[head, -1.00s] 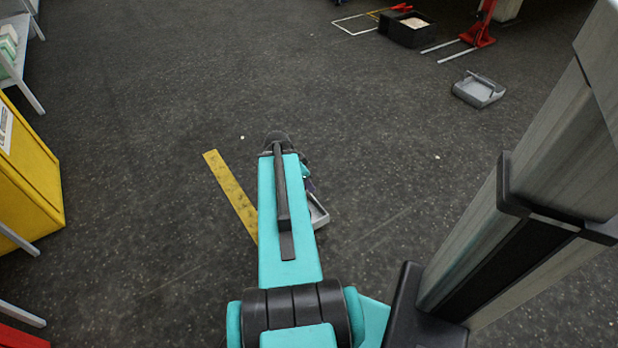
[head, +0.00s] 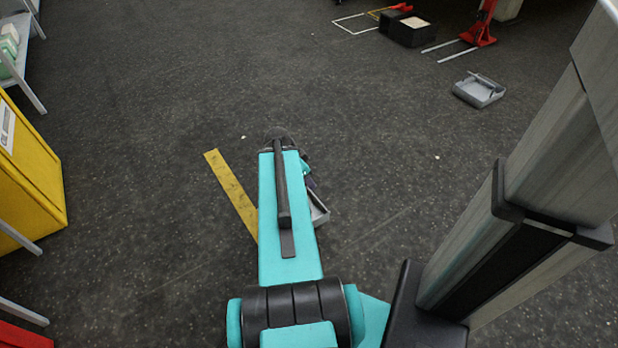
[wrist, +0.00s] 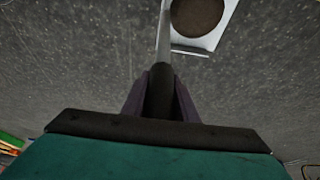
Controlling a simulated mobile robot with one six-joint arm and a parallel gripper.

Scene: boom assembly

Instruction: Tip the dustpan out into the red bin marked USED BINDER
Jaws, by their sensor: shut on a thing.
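My gripper (wrist: 161,82) is shut on the black handle of the dustpan in the wrist view. The dustpan's pale pan (wrist: 228,18) shows at the top of that view, cut by the frame edge, with a round dark brown load (wrist: 197,15) in it. In the head view my arm hides most of the gripper and handle; part of the pan (head: 319,210) shows just right of the arm, above the floor or near it, I cannot tell which. A red box-like thing (head: 18,340) is cut off at the lower left; no marking on it is readable.
A yellow bin (head: 30,185) with a white label stands at the left. A yellow strip (head: 232,195) lies on the floor beside my arm. A grey tray (head: 478,92), a black box (head: 408,36) and a red jack-like stand (head: 480,30) are far right. The middle floor is mostly clear.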

